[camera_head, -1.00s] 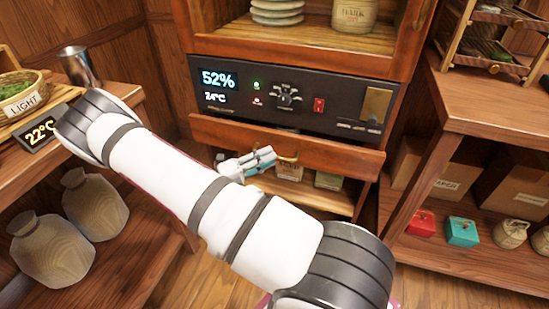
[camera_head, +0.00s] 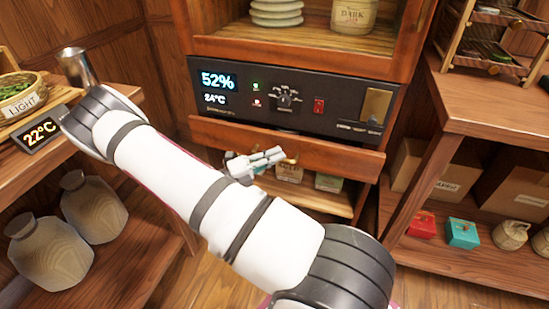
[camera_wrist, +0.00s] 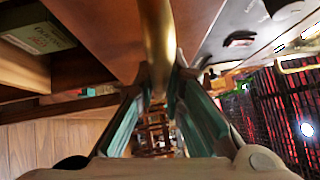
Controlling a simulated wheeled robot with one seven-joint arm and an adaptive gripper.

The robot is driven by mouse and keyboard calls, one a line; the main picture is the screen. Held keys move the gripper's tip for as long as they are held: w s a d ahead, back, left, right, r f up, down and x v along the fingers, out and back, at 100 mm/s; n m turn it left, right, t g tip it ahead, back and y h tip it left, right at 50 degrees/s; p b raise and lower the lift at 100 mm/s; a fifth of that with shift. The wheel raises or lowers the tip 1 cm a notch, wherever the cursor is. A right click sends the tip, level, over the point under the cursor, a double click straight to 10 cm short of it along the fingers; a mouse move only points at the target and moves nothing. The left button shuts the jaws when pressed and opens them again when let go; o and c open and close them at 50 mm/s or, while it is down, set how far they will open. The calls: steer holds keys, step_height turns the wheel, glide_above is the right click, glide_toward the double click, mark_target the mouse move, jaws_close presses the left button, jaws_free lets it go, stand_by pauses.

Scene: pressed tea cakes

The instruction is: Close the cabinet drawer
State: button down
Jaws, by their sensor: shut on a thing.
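The cabinet drawer (camera_head: 340,157) has a reddish wooden front and sits just below the black control panel. Its front stands a little out from the cabinet, with a narrow dark gap above it. The brass drawer handle (camera_head: 291,160) shows at the lower middle of the front. My gripper (camera_head: 278,155) is at the handle, its fingers pointing right. In the wrist view the brass handle (camera_wrist: 156,40) runs between the fingertips of my gripper (camera_wrist: 160,85), which is shut on it. The inside of the drawer is hidden.
Small boxes (camera_head: 328,182) stand on the shelf below the drawer. A side shelf (camera_head: 480,105) stands close on the right, and a wooden counter (camera_head: 50,165) with jars below is on the left. My arm crosses the space before the cabinet.

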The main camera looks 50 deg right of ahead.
steer(key=shift+w+d, duration=0.3)
steer(key=shift+d, duration=0.35)
steer(key=shift+w+d, duration=0.25)
steer(key=shift+d, duration=0.4)
steer(key=shift+w+d, duration=0.3)
steer(key=shift+d, duration=0.35)
steer(key=c, duration=1.7)
jaws_free()
steer(key=shift+d, duration=0.1)
steer(key=v, duration=1.2)
steer(key=shift+s+r, duration=0.1)
